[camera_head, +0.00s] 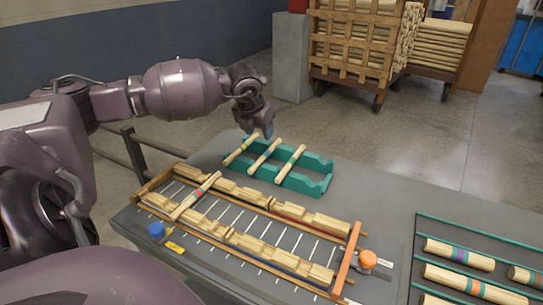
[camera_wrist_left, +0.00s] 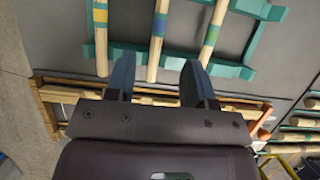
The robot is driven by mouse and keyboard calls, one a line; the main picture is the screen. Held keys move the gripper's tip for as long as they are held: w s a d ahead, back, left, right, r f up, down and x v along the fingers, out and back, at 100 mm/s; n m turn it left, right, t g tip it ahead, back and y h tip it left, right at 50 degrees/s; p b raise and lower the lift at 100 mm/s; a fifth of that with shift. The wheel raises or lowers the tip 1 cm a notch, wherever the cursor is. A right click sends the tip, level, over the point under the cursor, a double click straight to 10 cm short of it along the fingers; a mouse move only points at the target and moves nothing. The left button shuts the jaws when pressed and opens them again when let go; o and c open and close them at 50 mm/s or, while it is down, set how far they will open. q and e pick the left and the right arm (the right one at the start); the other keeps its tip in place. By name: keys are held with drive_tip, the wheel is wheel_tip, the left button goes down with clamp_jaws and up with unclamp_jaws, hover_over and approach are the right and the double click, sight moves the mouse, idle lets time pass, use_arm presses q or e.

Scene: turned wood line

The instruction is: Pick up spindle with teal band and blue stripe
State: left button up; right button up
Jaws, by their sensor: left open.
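Three pale wooden spindles lie across a teal rack (camera_head: 318,188). The middle spindle (camera_head: 262,157) has a blue-teal band; it also shows in the left wrist view (camera_wrist_left: 157,45), where a separate stripe is hard to make out. My left gripper (camera_head: 267,132) is above the rack's far side, open and empty. In the left wrist view its fingers (camera_wrist_left: 157,68) appear on either side of the middle spindle's line, apart from it. My right gripper is out of view.
More banded spindles lie in a rack (camera_head: 420,214) at right.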

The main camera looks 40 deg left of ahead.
sight(266, 152)
use_arm(q)
drive_tip(key=x, duration=0.4)
drive_tip(key=shift+s+d+f+b, duration=0.1)
drive_tip(key=shift+s+b, duration=0.05)
drive_tip(key=shift+b, duration=0.25)
drive_tip(key=shift+w+f, duration=0.25)
drive_tip(key=shift+f, duration=0.35)
drive_tip(key=b+x, duration=0.1)
drive_tip(key=x, duration=0.3)
drive_tip(key=shift+f, duration=0.2)
drive_tip(key=shift+w, duration=0.15)
drive_tip(key=c, duration=0.9)
clamp_jaws()
